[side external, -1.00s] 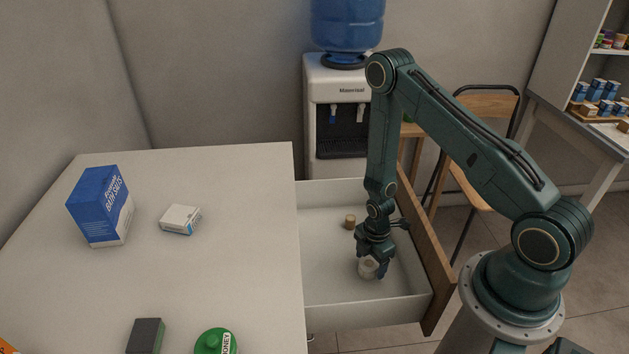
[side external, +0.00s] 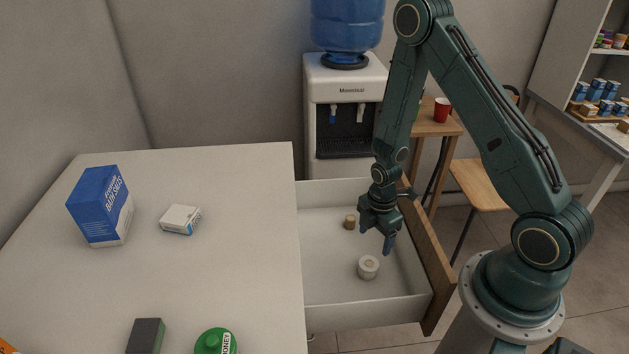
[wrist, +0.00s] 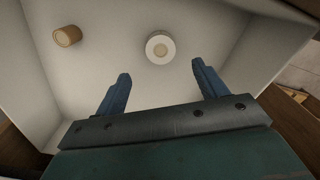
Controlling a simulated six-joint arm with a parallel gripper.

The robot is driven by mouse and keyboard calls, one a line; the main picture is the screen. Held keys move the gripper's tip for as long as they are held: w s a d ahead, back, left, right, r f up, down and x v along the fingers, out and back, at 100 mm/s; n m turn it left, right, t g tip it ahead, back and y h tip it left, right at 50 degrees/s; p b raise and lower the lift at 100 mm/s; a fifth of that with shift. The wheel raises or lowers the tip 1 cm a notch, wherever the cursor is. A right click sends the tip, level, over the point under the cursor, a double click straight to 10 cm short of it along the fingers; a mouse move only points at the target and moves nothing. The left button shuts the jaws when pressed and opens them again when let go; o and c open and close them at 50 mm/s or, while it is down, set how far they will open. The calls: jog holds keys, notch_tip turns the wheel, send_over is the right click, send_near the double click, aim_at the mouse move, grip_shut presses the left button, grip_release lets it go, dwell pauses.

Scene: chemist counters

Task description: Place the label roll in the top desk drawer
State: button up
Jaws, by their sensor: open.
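The white label roll (side external: 368,267) stands on the floor of the open desk drawer (side external: 325,290), toward its front. It also shows in the wrist view (wrist: 160,47), beyond my fingertips, with a tan core. My gripper (side external: 377,238) is above the drawer, over the roll and apart from it. In the wrist view its two blue fingers (wrist: 160,78) are spread wide with nothing between them.
A small brown cork-like piece (side external: 350,222) lies in the drawer behind the roll. The drawer's wooden front (side external: 432,262) stands at the right. The desk (side external: 230,240) holds a blue box (side external: 98,205), a small white box (side external: 180,219) and a green-capped jar (side external: 212,342).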

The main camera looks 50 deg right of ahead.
jog(key=shift+r, duration=0.35)
jog(key=shift+r, duration=0.1)
dwell(0.4)
jog(key=a+r+m+t, duration=0.35)
jog(key=r+m, duration=0.35)
jog(key=r, duration=1.6)
jog(key=s+a+r+m+t, duration=0.1)
jog(key=s+a+r+m, duration=0.1)
jog(key=s+r, duration=0.4)
jog(key=s+a+r+m+t, duration=0.1)
jog(key=s+a+r+m, duration=0.2)
jog(key=s+r+m, duration=0.2)
notch_tip(320, 180, up, 3)
jog(key=shift+s+a+f+m, duration=0.15)
jog(key=shift+s+m, duration=0.15)
jog(key=shift+s, duration=0.7)
